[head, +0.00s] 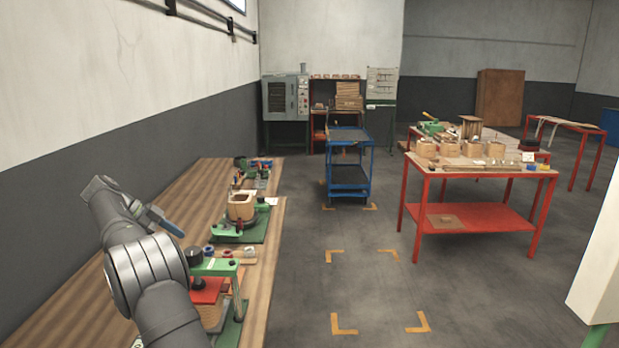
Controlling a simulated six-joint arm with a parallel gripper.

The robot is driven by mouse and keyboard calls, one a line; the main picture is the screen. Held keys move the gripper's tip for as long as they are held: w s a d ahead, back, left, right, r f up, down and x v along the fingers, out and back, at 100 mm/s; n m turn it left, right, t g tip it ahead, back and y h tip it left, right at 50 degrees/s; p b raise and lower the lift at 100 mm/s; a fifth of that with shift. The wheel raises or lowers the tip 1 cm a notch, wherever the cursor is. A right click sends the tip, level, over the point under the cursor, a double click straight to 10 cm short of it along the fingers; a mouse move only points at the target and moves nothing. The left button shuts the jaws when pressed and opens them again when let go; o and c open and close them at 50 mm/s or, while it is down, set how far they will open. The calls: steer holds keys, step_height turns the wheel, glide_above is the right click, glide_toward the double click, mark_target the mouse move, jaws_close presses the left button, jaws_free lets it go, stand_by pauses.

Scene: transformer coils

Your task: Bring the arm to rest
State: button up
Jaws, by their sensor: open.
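My arm rises at the lower left, beside the wooden bench (262,240). My gripper (168,222) shows only in part behind the upper arm links, above the bench's left side. It is open, and I see nothing held in it. A wooden coil former (241,206) sits on a green fixture (237,233) on the bench, to the right of the gripper and apart from it. A nearer green-framed fixture with a red block (207,291) is partly hidden by my arm.
Small spools and tools (258,168) lie at the bench's far end. The wall is close on the left. A blue cart (349,180) and a red table (475,172) with wooden parts stand beyond. The floor between, with orange corner marks, is clear.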

mark_target(192, 251)
steer(key=x, duration=0.6)
steer(key=shift+d+f, duration=0.2)
steer(key=shift+d, duration=0.15)
steer(key=shift+a+r+n+t, duration=0.15)
steer(key=shift+a+n+t, duration=0.05)
steer(key=shift+n+t, duration=0.25)
steer(key=n+t+y, duration=0.1)
steer(key=n+t, duration=0.1)
steer(key=n, duration=0.2)
steer(key=shift+t+y, duration=0.25)
steer(key=shift+y, duration=0.15)
steer(key=n+t+y, duration=0.1)
steer(key=n, duration=0.2)
steer(key=n+t+y, duration=0.1)
steer(key=n+y, duration=0.1)
steer(key=n, duration=0.1)
steer(key=shift+t+y, duration=0.3)
steer(key=shift+t, duration=0.1)
steer(key=n+y, duration=0.4)
steer(key=n, duration=0.1)
steer(key=shift+t, duration=0.3)
steer(key=shift+n+y, duration=0.9)
steer(key=shift+n, duration=0.25)
steer(key=shift+n+g+y, duration=0.6)
steer(key=shift+n+y, duration=0.4)
steer(key=shift+n, duration=0.5)
